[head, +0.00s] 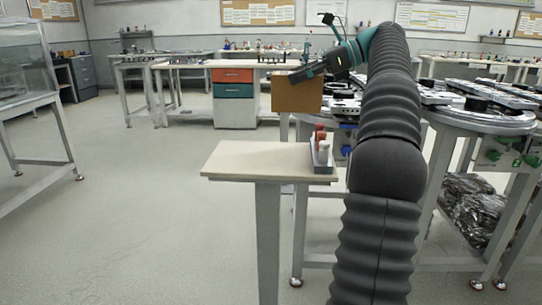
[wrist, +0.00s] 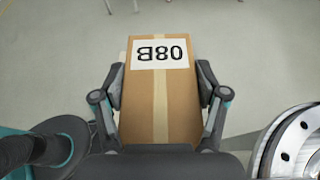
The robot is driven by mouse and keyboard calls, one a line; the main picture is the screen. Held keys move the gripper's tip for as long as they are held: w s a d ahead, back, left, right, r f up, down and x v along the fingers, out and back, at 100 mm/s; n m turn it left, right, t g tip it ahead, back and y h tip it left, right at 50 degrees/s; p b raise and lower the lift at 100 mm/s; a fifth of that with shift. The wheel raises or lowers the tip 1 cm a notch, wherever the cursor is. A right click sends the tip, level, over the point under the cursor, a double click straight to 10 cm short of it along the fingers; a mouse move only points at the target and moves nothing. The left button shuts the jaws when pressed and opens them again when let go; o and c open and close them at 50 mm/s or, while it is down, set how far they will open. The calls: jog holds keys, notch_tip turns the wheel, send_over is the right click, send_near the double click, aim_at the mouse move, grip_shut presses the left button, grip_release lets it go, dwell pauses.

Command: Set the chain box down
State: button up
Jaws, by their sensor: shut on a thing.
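The chain box (head: 297,94) is a brown cardboard box, held up in the air above the far side of a small pale table in the head view. In the wrist view the box (wrist: 180,95) has a tan tape strip and a white label reading 08B, which appears upside down. My gripper (wrist: 160,85) has a finger against each side of the box and is shut on it. In the head view my gripper (head: 305,72) is at the top of the box. The box's underside is hidden in the wrist view.
The small pale table (head: 245,160) has a clear left part. A grey holder (head: 322,160) with red and white items stands at its right edge. A ring track (head: 480,120) on a metal frame is at the right. A glass-sided case (head: 20,70) stands at the left. Open floor lies between.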

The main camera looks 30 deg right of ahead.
jog(key=shift+w+d+f, duration=0.1)
jog(key=shift+d+f, duration=0.1)
jog(key=shift+d, duration=0.05)
jog(key=shift+a+f, duration=0.15)
jog(key=shift+a, duration=0.1)
jog(key=shift+w+a+f+b, duration=0.25)
jog(key=shift+a+f+b, duration=0.85)
jog(key=shift+a+f, duration=0.7)
jog(key=shift+w+a+f+b, duration=0.2)
jog(key=shift+a+f+b, duration=0.95)
jog(key=shift+a+f, duration=0.65)
jog(key=shift+w+a+f+b, duration=0.25)
jog(key=shift+a+f+b, duration=0.85)
jog(key=shift+a+f, duration=0.7)
jog(key=shift+a, duration=0.1)
jog(key=o, duration=1.8)
jog(key=shift+f, duration=0.1)
